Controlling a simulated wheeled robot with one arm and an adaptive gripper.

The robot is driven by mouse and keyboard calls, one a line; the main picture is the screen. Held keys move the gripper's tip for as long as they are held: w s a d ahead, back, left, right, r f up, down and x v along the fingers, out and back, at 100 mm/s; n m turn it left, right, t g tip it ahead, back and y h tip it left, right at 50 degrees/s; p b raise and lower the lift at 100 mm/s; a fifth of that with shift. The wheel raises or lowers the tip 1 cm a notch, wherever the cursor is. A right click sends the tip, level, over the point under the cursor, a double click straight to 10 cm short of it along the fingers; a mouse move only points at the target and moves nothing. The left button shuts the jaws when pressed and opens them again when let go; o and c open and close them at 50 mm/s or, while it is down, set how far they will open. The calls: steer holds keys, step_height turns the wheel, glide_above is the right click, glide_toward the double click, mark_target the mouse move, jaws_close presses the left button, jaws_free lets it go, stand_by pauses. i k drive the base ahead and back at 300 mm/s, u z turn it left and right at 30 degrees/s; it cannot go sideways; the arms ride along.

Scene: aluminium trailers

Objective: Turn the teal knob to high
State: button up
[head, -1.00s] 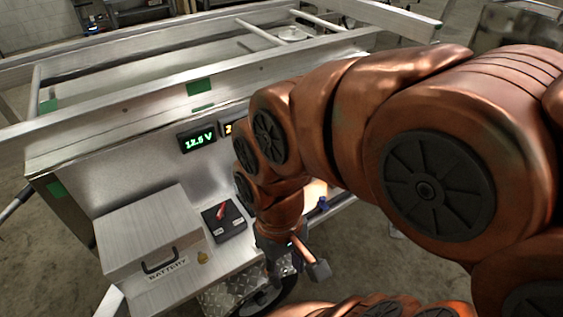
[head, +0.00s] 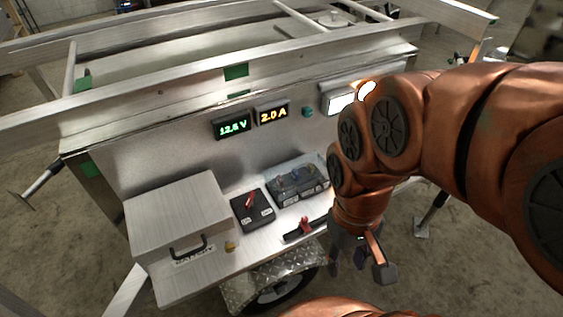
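A small round teal knob (head: 307,111) sits on the upright aluminium panel, just right of the amber display reading 2.0 A (head: 271,115). It is too small to read its setting, and no scale marks can be made out. My gripper (head: 347,264) points down, below and to the right of the knob, in front of the trailer's lower shelf and well apart from the knob.
A green voltage display (head: 233,128) is left of the amber one. A lit lamp (head: 341,101) is right of the knob. On the shelf are a battery box (head: 178,215), a red-handled switch (head: 252,209), a clear-covered box (head: 297,184) and a red lever (head: 305,224). A frame rail (head: 240,74) overhangs above.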

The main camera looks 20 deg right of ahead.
mark_target(307, 111)
steer(key=k, duration=1)
steer(key=u, duration=1.15)
steer(key=i, duration=1.1)
steer(key=z, duration=0.7)
